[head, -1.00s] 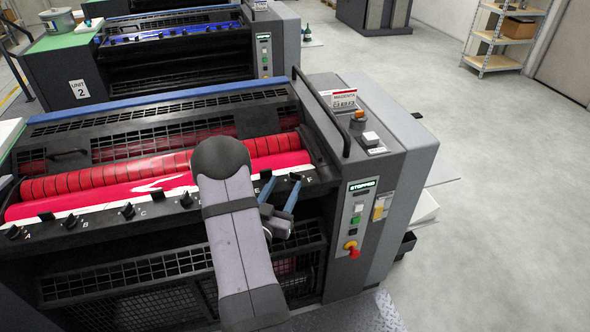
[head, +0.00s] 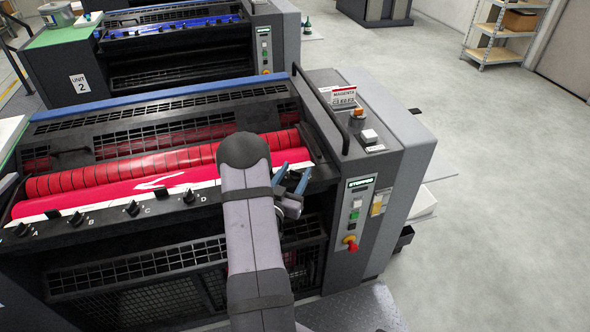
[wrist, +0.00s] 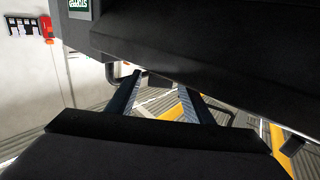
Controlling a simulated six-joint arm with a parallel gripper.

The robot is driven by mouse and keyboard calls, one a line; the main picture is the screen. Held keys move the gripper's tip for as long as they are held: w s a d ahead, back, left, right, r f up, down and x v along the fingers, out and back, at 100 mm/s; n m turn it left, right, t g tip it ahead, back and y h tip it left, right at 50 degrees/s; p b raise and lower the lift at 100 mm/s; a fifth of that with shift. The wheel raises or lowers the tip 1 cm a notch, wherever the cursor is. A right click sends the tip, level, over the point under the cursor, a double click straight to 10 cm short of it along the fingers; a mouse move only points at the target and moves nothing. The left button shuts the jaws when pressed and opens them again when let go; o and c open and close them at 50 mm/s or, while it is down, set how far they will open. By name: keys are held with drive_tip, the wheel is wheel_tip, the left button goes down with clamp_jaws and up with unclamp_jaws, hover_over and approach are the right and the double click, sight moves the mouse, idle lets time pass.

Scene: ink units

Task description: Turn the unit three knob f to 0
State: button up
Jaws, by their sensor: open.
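The near unit (head: 140,240) has a red roller and a MAGENTA sign (head: 344,92); no unit number is readable on it. Along its front rail, knobs A, B, C and D (head: 189,196) show in the head view. Knobs E and F are hidden behind my arm and gripper or cannot be made out. My gripper (head: 292,180) is at the right end of this rail, its blue fingers apart. Contact with the unit cannot be told.
Right of the gripper stands a control column with a lit STOPPED display (head: 361,183) and a red stop button (head: 350,244). A black grab rail (head: 320,110) rises above it. Unit 2 (head: 78,84) stands behind. The grey floor (head: 480,180) on the right is open.

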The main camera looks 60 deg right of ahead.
drive_tip(key=shift+d, duration=0.25)
drive_tip(key=c, duration=1)
drive_tip(key=shift+c, duration=0.2)
